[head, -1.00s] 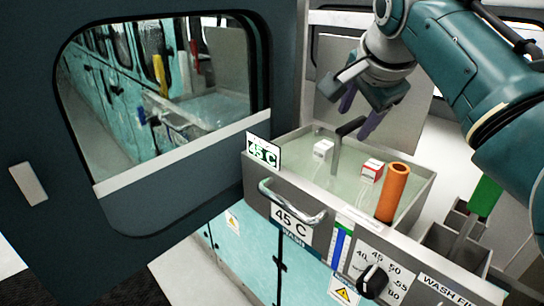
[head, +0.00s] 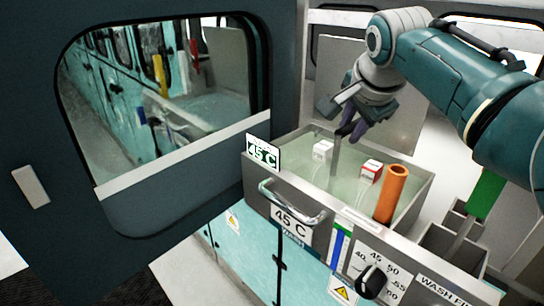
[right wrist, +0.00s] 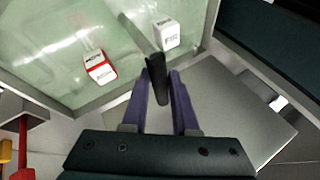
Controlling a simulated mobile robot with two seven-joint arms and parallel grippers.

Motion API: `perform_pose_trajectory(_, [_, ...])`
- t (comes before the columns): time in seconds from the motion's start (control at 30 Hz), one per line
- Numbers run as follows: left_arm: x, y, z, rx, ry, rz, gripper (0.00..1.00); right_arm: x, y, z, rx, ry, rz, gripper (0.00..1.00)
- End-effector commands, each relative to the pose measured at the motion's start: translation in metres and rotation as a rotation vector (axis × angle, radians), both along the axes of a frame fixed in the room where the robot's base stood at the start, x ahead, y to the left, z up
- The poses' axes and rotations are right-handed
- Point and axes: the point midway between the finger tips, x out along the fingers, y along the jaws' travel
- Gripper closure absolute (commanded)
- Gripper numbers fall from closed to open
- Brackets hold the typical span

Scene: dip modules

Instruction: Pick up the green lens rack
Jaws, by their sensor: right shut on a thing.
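My right gripper (head: 352,128) is over the back of the water-filled basin in the head view. Its purple fingers are shut on the dark handle (right wrist: 157,66) of an upright grey hanger, also visible in the head view (head: 335,158). In the right wrist view the handle lies between the fingers (right wrist: 162,100). The hanger's lower end stands in the basin beside a white-labelled block (head: 322,150). A green panel (head: 486,195) stands at the right, beside the small compartments; I cannot tell whether it is the green lens rack. My left gripper is not in view.
The basin (head: 425,190) also holds a red-and-white labelled block (head: 371,170) and an upright orange cylinder (head: 392,194). Its front carries a bar handle (head: 292,208) and a black knob (head: 371,281). A dark windowed wall (head: 150,195) stands at left.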

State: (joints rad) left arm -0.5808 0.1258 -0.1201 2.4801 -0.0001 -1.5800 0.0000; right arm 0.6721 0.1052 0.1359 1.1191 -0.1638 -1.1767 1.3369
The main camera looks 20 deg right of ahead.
Motion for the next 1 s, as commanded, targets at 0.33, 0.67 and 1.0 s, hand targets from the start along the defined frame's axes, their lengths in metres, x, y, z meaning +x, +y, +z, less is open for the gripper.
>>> perform_pose_trajectory(0.33, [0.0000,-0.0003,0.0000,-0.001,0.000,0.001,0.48,-0.0002,0.0001,-0.0002,0.000,0.001,0.000,1.00])
perform_pose_trajectory(0.67, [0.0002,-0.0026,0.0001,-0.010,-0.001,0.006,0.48,-0.0005,0.0001,-0.0006,0.001,0.002,-0.001,1.00])
perform_pose_trajectory(1.0, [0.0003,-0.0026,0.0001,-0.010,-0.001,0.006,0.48,-0.0010,0.0002,-0.0015,0.003,0.005,-0.002,1.00])
